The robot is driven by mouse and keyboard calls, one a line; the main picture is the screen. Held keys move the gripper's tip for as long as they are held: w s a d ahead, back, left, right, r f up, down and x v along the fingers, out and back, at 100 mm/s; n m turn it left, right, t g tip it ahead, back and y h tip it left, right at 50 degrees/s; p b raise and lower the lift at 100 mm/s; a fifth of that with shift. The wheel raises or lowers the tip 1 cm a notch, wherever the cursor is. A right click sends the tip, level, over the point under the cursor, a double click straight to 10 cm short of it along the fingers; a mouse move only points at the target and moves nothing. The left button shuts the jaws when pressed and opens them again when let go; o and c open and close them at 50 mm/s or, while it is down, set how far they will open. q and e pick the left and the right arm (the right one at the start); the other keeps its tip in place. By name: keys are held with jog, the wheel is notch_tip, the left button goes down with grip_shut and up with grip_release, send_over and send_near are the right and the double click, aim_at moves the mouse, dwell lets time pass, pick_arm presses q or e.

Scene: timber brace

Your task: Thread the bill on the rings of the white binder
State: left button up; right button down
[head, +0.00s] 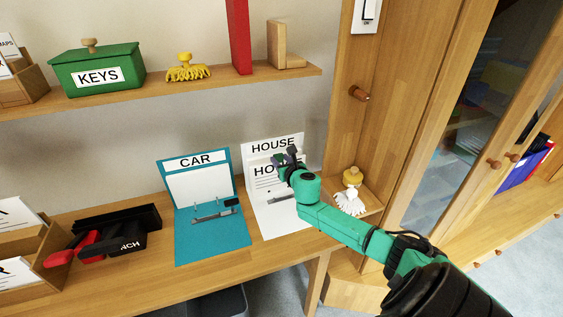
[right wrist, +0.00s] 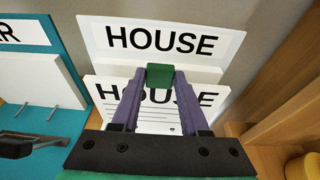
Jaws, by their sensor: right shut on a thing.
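The white binder (head: 273,226) stands open on the desk, its upright back panel labelled HOUSE; this label also shows in the right wrist view (right wrist: 160,40). My right gripper (head: 287,158) is in front of that panel. It is shut on a small green block (right wrist: 160,76) at the top of the bill (right wrist: 106,88), a white sheet printed HOUSE with lines of text. The bill (head: 262,182) is upright, close in front of the panel. My gripper and arm hide part of it. I cannot see the white binder's rings, nor whether the bill touches them. My left gripper is out of view.
A teal binder (head: 212,248) labelled CAR stands open just left, with bare rings. A black and red item (head: 120,238) lies farther left. A shelf above holds a green KEYS box (head: 97,72). A cabinet and a small brush (head: 350,192) are at the right.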

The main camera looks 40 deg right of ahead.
jog(key=shift+w+d, duration=0.2)
jog(key=shift+w, duration=0.35)
jog(key=shift+w+d, duration=0.2)
jog(key=shift+w, duration=0.35)
dwell(0.5)
grip_release()
notch_tip(320, 180, up, 8)
jog(key=p, duration=0.8)
jog(key=shift+r, duration=0.15)
jog(key=shift+f, duration=0.2)
